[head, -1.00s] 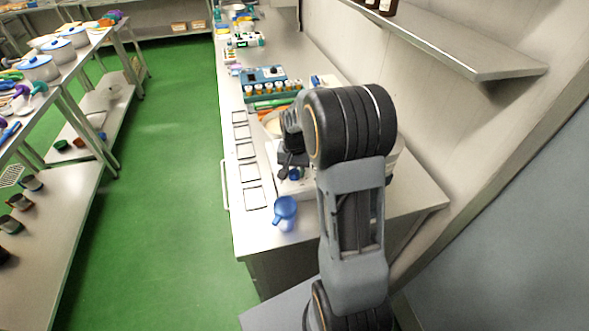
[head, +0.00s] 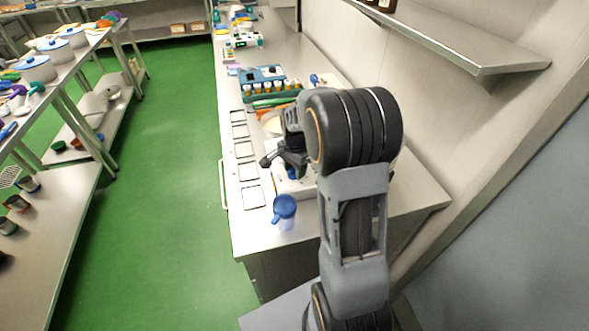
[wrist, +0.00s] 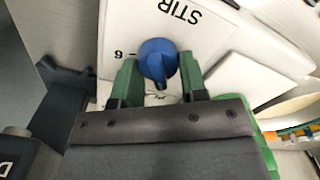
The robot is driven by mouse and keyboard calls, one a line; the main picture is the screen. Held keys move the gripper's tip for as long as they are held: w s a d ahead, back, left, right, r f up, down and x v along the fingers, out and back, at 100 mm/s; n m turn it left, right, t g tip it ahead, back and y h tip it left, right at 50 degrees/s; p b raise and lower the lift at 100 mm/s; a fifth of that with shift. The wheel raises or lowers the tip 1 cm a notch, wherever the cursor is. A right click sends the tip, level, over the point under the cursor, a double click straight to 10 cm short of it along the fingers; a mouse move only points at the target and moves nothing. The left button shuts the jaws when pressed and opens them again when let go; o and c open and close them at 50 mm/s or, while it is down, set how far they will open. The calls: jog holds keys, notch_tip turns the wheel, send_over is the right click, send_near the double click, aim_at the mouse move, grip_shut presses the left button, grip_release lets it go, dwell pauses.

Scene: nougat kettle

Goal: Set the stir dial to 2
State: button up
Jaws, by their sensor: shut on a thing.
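The blue stir dial (wrist: 158,58) sits on a white panel (wrist: 215,38) printed STIR, which reads upside down in the wrist view. A single digit and a tick mark show just left of the dial. My gripper (wrist: 157,70) has one green finger on each side of the dial and is shut on it. I cannot tell which number the dial points to; the scale is partly hidden by the fingers. In the head view my arm hides the dial, and only part of the white housing (head: 300,187) shows.
A blue-lidded bottle (head: 284,212) stands at the bench's near edge. Square outlines (head: 247,172) line the bench's left side. A blue rack of small orange-and-white vials (head: 265,82) stands beyond. A wall shelf (head: 460,35) hangs at the right. The green floor at left is clear.

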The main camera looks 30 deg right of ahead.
jog(key=shift+m, duration=0.8)
jog(key=o, duration=0.9)
jog(key=shift+c, duration=0.2)
notch_tip(320, 180, up, 14)
jog(key=b, duration=0.1)
jog(key=shift+f, duration=0.1)
